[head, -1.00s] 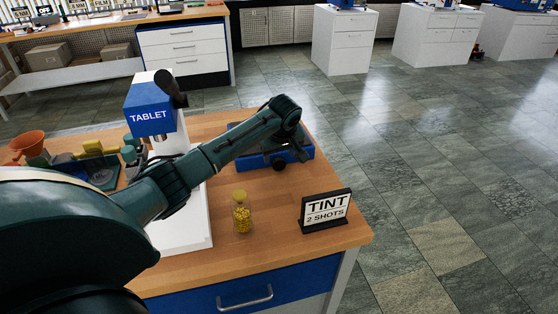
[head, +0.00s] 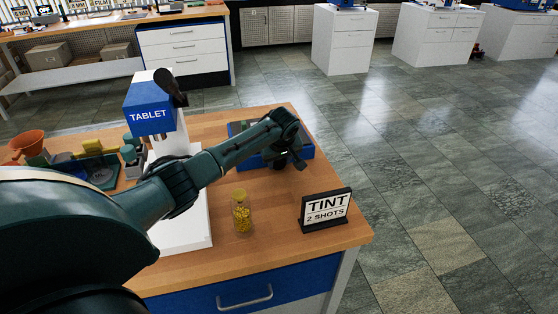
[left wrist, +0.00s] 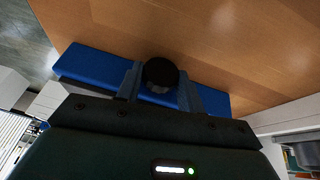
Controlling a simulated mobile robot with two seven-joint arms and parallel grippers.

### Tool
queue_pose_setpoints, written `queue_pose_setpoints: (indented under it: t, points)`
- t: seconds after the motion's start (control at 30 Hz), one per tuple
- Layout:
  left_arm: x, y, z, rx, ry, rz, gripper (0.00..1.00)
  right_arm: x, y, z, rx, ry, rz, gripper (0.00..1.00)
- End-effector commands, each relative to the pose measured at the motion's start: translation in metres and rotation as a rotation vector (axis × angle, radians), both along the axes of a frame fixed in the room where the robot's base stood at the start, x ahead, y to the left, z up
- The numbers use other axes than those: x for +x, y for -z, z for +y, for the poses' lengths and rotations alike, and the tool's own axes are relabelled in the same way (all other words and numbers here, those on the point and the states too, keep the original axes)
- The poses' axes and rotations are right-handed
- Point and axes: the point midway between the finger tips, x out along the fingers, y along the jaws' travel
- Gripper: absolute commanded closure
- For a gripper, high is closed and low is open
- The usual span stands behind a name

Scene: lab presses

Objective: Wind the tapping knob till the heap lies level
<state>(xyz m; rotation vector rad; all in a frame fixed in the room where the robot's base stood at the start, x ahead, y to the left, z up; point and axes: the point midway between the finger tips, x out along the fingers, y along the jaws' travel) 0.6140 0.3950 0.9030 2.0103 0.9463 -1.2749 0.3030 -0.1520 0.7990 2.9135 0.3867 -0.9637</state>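The blue box-like device (head: 304,156) sits on the wooden bench at its far right corner, partly behind my left arm. In the left wrist view its blue side (left wrist: 95,66) lies across the middle. The round black tapping knob (left wrist: 161,71) shows there, between the two fingers of my left gripper (left wrist: 160,88). The fingers lie close against both sides of it and look shut on it. In the head view my left gripper (head: 292,162) is at the device's front, and the knob is hard to make out. No heap can be made out. My right gripper is out of view.
A corked jar of yellow pieces (head: 242,214) and a TINT sign (head: 326,209) stand in front of the device. The TABLET press (head: 152,110) stands left, partly behind my arm. An orange funnel (head: 27,143) is farther left. Open floor lies right of the bench.

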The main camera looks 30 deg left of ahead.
Motion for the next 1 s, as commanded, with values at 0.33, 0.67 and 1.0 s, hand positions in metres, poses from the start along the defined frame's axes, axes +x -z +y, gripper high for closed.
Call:
queue_pose_setpoints:
  t: [0.33, 0.67, 1.0]
  points:
    - [0.000, 0.000, 0.000, 0.006, -0.002, 0.009, 0.85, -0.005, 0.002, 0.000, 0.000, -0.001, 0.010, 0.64]
    - [0.004, 0.003, -0.003, 0.155, -0.005, 0.187, 0.85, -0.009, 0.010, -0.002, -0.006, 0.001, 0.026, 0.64]
    - [0.004, 0.002, -0.003, 0.244, -0.004, 0.287, 0.85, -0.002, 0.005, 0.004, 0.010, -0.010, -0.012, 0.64]
